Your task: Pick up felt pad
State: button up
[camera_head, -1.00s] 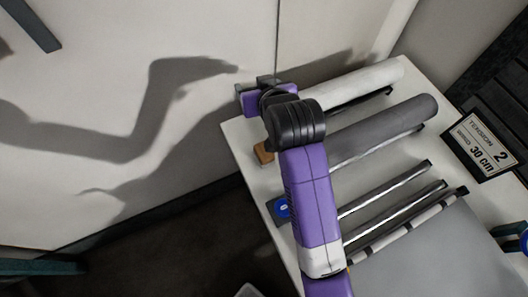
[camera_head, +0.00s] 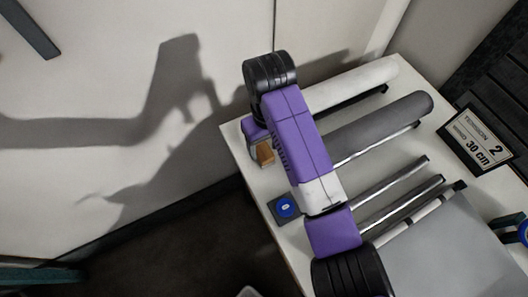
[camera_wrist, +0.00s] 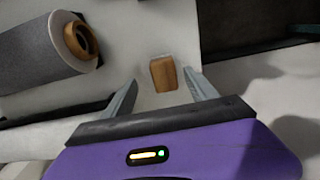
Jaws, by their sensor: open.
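A small tan-brown block (camera_head: 265,152), which I take to be the felt pad, lies on the left edge of the white table. In the wrist view the pad (camera_wrist: 163,74) appears as an upright rectangle near the middle, just ahead of and between my fingertips. My gripper (camera_wrist: 161,80) is open, one finger on each side of the pad in the picture, with nothing held. I cannot tell the height left between fingertips and pad. In the head view my arm hides the fingers; only part of the purple hand shows beside the pad.
A white roll (camera_head: 350,84) and a grey roll (camera_head: 385,122) lie on the table (camera_head: 298,240); the grey roll's end with a wooden core (camera_wrist: 80,40) is left in the wrist view. A dark square with a blue disc (camera_head: 286,207) sits nearby. A sign (camera_head: 474,139) stands right.

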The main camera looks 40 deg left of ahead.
aim_at(264, 151)
jog(key=shift+s+a+f, duration=0.1)
jog(key=shift+a+f, duration=0.15)
jog(key=shift+f, duration=0.9)
jog(key=shift+s+a+f, duration=0.1)
jog(key=shift+a+f, duration=0.1)
jog(key=shift+f, duration=0.95)
grip_shut()
jog(key=shift+r, duration=0.15)
notch_tip(264, 151, up, 20)
jog(key=p, duration=0.6)
